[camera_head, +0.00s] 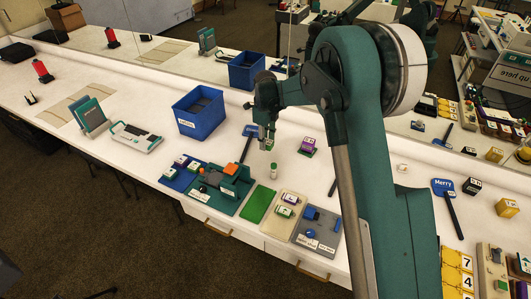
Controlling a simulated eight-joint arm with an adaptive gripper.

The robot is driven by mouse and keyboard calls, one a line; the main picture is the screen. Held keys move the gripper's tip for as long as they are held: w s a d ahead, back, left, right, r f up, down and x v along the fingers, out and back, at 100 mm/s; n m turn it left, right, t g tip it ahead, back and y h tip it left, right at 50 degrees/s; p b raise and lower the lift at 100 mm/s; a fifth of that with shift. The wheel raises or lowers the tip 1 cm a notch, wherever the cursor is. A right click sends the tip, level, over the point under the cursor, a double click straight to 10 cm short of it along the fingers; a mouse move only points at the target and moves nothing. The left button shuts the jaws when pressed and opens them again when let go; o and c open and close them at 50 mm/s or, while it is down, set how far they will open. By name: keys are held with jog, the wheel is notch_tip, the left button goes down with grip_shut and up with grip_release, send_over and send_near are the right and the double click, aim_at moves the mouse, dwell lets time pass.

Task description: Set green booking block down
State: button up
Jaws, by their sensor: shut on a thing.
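My gripper (266,138) is at the centre of the table, above its white top, and points down. It is shut on a small green block (268,146), mostly hidden by the fingers. I cannot tell whether the block touches the table. A small green-and-white cylinder (273,170) stands just in front of it on the table. A flat green mat (257,204) lies nearer the front edge.
A purple block (308,146) stands right of my gripper. A blue bin (197,116) and a blue paddle (249,132) are to the left. A teal stand with an orange part (230,170), a blue tray (178,183) and a grey tray (318,232) line the front. A mirror runs behind.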

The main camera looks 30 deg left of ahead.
aim_at(265, 156)
jog(key=shift+f, duration=1.15)
jog(key=shift+f+b, duration=0.35)
jog(key=shift+f, duration=1.5)
jog(key=shift+f, duration=0.1)
jog(key=o, duration=0.9)
notch_tip(265, 156, up, 12)
jog(key=shift+r+p, duration=0.15)
jog(key=shift+p, duration=0.55)
